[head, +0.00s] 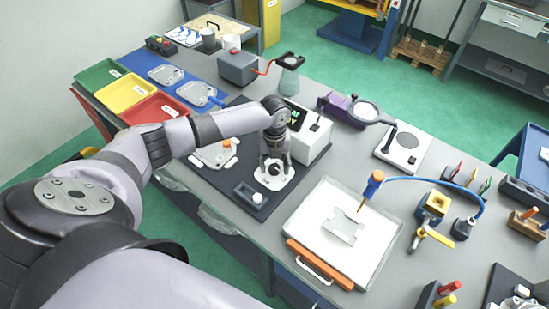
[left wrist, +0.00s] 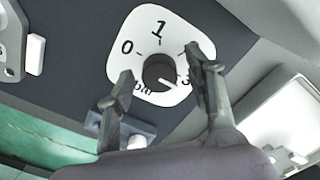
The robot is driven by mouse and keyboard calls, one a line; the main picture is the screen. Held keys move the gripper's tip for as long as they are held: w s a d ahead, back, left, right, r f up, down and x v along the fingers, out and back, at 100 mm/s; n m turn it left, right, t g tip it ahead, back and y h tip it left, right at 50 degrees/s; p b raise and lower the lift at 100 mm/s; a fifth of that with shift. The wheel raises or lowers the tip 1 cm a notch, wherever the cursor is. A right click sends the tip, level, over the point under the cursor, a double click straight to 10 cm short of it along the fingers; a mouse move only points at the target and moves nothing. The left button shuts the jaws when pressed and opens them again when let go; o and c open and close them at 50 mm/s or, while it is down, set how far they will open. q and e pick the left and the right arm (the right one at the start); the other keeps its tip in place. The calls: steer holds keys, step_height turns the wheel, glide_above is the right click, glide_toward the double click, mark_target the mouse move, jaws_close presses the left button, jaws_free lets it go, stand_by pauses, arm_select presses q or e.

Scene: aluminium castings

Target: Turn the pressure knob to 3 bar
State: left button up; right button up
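The pressure knob (left wrist: 159,71) is a dark round knob on a white plate (left wrist: 121,36) marked 0, 1 and bar. A white mark on the knob points to the lower right, close to a partly hidden numeral that looks like 3. My left gripper (left wrist: 161,66) is open, one finger on each side of the knob, with visible gaps in the left wrist view. Its right finger covers part of the scale. In the head view my left gripper (head: 275,165) points down over the white plate (head: 286,179), and the knob is mostly hidden between the fingers. My right gripper is not in view.
A white box with a dark display (head: 309,143) stands just behind the knob plate. A small dark block with a white button (head: 250,194) lies in front. A white tray with a metal part (head: 318,210) is to the right. A magnifier (head: 366,112) stands farther back.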

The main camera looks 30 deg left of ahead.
mark_target(274, 167)
arm_select(q)
step_height(274, 167, up, 12)
stand_by(0.7)
steer(key=shift+f, duration=0.1)
stand_by(0.4)
